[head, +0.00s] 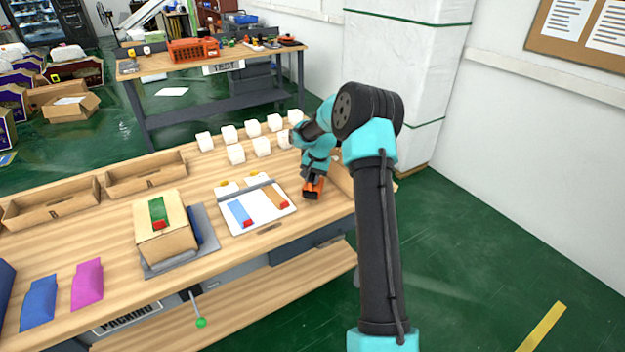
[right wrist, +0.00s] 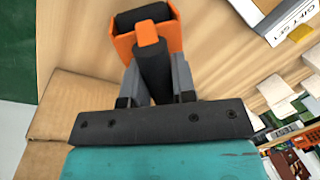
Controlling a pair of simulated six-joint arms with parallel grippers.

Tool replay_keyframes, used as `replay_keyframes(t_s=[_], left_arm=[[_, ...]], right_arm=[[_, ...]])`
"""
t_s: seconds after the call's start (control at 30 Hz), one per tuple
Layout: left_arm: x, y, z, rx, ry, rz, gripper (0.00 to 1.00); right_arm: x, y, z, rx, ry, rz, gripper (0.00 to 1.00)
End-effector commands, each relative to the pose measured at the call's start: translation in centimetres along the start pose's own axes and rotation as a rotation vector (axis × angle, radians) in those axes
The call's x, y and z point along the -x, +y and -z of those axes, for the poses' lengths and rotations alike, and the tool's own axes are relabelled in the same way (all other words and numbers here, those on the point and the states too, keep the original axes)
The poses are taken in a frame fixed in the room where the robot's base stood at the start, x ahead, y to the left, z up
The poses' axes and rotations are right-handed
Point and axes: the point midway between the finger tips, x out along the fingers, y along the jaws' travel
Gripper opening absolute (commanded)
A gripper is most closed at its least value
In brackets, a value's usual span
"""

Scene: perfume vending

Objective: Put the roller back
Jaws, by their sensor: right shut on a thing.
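The roller has an orange frame and a black roll. In the head view the roller (head: 313,189) is low over the right end of the wooden packing table (head: 110,222). My right gripper (head: 314,168) is above it. In the right wrist view the roller (right wrist: 123,46) shows up close. My right gripper (right wrist: 158,90) is shut on its black handle there. I cannot tell whether the roller touches the table. No roller stand can be made out; my arm hides part of the table's right end. My left gripper is out of view.
Left of the roller lies a white tray (head: 285,213) with blue and brown pieces. A cardboard box (head: 165,240) stands on a grey platform further left. Several white cubes (head: 236,154) line the back. A cardboard box (right wrist: 55,124) is close beside my right gripper.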

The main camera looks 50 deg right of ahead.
Motion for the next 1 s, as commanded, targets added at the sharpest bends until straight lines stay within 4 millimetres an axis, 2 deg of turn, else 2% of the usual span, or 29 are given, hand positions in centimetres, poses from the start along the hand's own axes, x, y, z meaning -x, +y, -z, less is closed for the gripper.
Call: replay_keyframes(t_s=[0.1,0.37,0.77,0.8,0.97,1.0], left_arm=[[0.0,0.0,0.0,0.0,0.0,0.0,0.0],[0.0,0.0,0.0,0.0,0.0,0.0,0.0],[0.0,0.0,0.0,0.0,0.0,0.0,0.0],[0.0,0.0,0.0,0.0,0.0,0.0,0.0],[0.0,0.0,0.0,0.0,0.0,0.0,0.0],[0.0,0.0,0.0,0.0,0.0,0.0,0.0]], right_arm=[[-0.8,0.2,0.0,0.0,0.002,0.001,0.04],[-0.9,0.2,0.0,0.0,0.002,0.001,0.04],[-1.9,0.4,-0.1,-0.001,-0.002,-0.001,0.04],[-2.0,0.5,-0.1,-0.001,-0.003,-0.002,0.01],[-2.5,0.6,-0.2,-0.001,-0.007,-0.004,0.0],[-2.6,0.6,-0.3,-0.002,-0.009,-0.004,0.26]])
